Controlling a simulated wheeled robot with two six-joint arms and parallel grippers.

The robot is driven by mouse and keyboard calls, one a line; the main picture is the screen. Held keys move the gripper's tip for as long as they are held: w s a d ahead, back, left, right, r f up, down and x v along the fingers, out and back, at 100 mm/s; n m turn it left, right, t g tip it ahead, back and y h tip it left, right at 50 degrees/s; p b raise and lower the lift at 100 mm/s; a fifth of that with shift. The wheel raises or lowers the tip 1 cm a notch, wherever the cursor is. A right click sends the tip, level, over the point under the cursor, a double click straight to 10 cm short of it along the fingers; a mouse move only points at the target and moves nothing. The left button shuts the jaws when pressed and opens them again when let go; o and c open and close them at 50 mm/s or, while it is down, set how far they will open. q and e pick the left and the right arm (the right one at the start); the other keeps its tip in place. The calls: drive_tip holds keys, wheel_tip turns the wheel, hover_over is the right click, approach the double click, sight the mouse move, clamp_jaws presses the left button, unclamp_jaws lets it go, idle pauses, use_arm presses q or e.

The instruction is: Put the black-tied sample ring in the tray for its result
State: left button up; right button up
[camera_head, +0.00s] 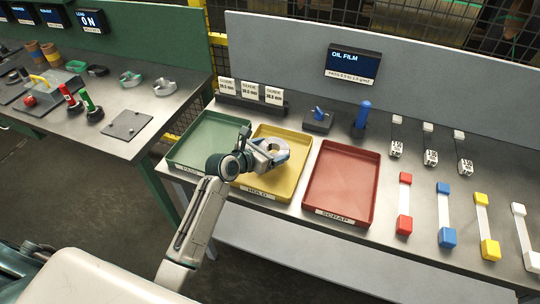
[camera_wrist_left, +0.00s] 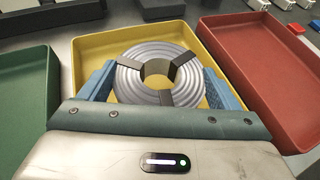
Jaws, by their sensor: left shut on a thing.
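My left gripper (camera_head: 270,150) is over the yellow tray (camera_head: 289,185), which is labelled HOLD. It is shut on a ring of coiled steel strip with dark ties. In the left wrist view the ring (camera_wrist_left: 128,83) sits between the blue fingers (camera_wrist_left: 158,86), with three dark bands across it. The ring appears above the tray floor, though the exact gap is hard to tell. The red tray (camera_head: 343,175), labelled SCRAP, stands to the right. My right gripper is not in view.
An OIL FILM display (camera_head: 353,64) hangs on the back panel. A blue post (camera_head: 363,114) and several gauge cards (camera_head: 250,91) stand behind the trays. Several coloured-ended strips (camera_head: 405,203) lie to the right. The left bench (camera_head: 150,100) holds more rings and tools.

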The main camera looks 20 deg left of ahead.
use_arm(q)
wheel_tip(320, 180, down, 3)
drive_tip(key=shift+r+p, duration=0.1)
drive_tip(key=shift+p, duration=0.2)
drive_tip(key=shift+f, duration=0.2)
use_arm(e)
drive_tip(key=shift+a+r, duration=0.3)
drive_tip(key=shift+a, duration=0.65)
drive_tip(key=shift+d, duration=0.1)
use_arm(q)
drive_tip(key=o, duration=1.1)
drive_tip(key=shift+f, duration=0.2)
drive_tip(key=o, duration=0.3)
drive_tip(key=shift+s, duration=0.1)
drive_tip(key=shift+o, duration=0.2)
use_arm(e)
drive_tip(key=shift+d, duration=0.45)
use_arm(q)
drive_tip(key=shift+r, duration=0.15)
